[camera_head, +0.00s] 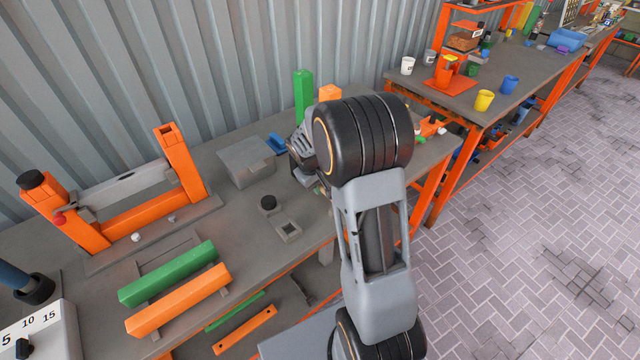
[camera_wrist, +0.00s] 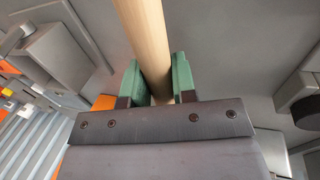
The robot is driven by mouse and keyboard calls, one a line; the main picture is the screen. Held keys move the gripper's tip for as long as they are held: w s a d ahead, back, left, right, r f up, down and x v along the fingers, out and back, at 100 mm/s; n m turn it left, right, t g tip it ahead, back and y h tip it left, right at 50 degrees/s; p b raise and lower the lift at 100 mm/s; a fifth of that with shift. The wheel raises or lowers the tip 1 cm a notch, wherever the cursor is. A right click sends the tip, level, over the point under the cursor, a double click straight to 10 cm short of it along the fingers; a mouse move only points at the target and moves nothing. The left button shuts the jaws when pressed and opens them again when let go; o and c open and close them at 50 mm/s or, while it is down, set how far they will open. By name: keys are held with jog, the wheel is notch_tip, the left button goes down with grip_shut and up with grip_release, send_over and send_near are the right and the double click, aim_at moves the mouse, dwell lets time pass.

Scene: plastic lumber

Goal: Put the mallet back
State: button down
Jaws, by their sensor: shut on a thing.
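My gripper (camera_wrist: 158,78) is shut in the wrist view, with its green finger pads on either side of a pale wooden handle (camera_wrist: 143,25), which I take to be the mallet's. The handle runs from between the pads up past the top edge of the view. The mallet's head does not show in the wrist view. In the head view my gripper (camera_head: 302,160) is over the workbench (camera_head: 228,212), largely hidden behind my black wrist joint, and I cannot make out the mallet there.
A grey box (camera_head: 246,160), a black knob-like piece (camera_head: 268,203) and a small square grey holder (camera_head: 288,230) are on the bench. An orange frame (camera_head: 140,210) stands left. Green (camera_head: 170,273) and orange (camera_head: 178,300) bars lie in front. A corrugated wall (camera_head: 230,60) is behind.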

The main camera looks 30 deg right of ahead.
jog(key=c, duration=0.9)
grip_release()
jog(key=shift+f, duration=0.1)
jog(key=v, duration=1.1)
jog(key=s+a+r+t+y, duration=0.1)
jog(key=s+a, duration=0.1)
jog(key=s, duration=0.3)
jog(key=s+a+m+t+y, duration=0.1)
jog(key=s+a, duration=0.2)
jog(key=s, duration=0.3)
jog(key=s+a+r+m+t+y, duration=0.1)
jog(key=s+a, duration=0.2)
jog(key=s, duration=0.3)
jog(key=shift+s+a+r, duration=0.1)
jog(key=shift+s+r, duration=0.05)
jog(key=shift+r, duration=0.2)
